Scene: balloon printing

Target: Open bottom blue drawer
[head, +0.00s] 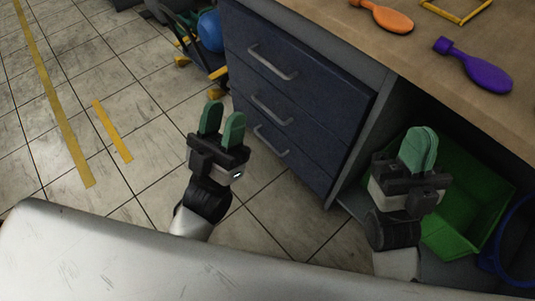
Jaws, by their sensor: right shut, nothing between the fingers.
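The blue drawer unit stands under the tabletop in the head view, with three drawers, each with a grey bar handle, all looking closed. The bottom blue drawer (300,168) is lowest, and its handle (270,141) sits at its left part. My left gripper (222,118) is open and empty, its green fingers apart, to the left of the bottom handle and not touching it. My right gripper (421,148) is shut and empty, its green fingers together, in front of the green bin at the right.
A green bin (465,215) sits at the right under the table. A blue ball (210,31) is at the back left. Tiled floor (150,90) at left is mostly clear.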

